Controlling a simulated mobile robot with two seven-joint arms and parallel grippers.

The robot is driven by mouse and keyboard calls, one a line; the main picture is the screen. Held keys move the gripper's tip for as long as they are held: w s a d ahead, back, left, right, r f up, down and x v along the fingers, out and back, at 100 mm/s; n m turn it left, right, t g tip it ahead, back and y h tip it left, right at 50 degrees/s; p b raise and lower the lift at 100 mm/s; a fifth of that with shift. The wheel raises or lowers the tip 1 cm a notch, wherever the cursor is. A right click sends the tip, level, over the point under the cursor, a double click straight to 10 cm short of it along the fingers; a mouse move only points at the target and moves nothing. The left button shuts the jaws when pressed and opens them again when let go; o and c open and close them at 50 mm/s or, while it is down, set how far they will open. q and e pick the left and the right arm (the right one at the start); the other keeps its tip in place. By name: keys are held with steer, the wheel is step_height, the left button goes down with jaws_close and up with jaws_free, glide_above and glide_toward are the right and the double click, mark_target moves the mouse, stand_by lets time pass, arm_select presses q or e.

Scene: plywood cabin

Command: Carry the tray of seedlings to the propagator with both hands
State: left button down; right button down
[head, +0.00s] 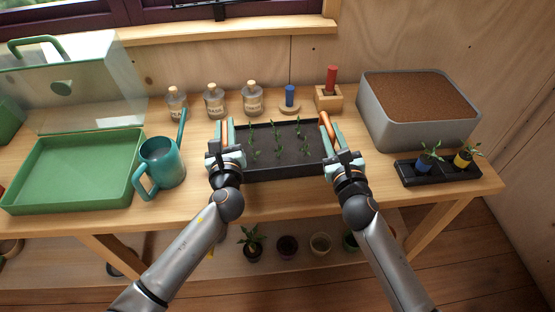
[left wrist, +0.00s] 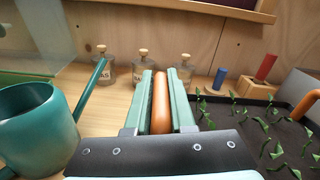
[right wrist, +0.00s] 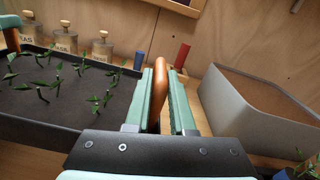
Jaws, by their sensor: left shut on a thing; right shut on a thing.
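The black tray of seedlings (head: 285,166) is on the wooden bench in the middle of the head view, with several small green seedlings in dark soil. It has an orange-brown handle at each end. My left gripper (head: 226,140) is shut on the left handle (left wrist: 160,100). My right gripper (head: 331,135) is shut on the right handle (right wrist: 159,82). I cannot tell whether the tray touches the bench. The propagator is at the left: a green base tray (head: 72,172) with a clear lid (head: 75,85) raised behind it, open at the top.
A teal watering can (head: 160,162) stands between the propagator and the seedling tray. Corked bottles (head: 214,102), a blue-handled tool (head: 290,97) and a red-handled one (head: 331,80) line the back. A grey soil bin (head: 420,108) and a potted-plant tray (head: 440,170) are at right.

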arm_select(q)
steer(key=shift+s+r, duration=0.1)
steer(key=shift+r, duration=0.2)
arm_select(e)
steer(key=shift+s+d, duration=0.1)
stand_by(0.3)
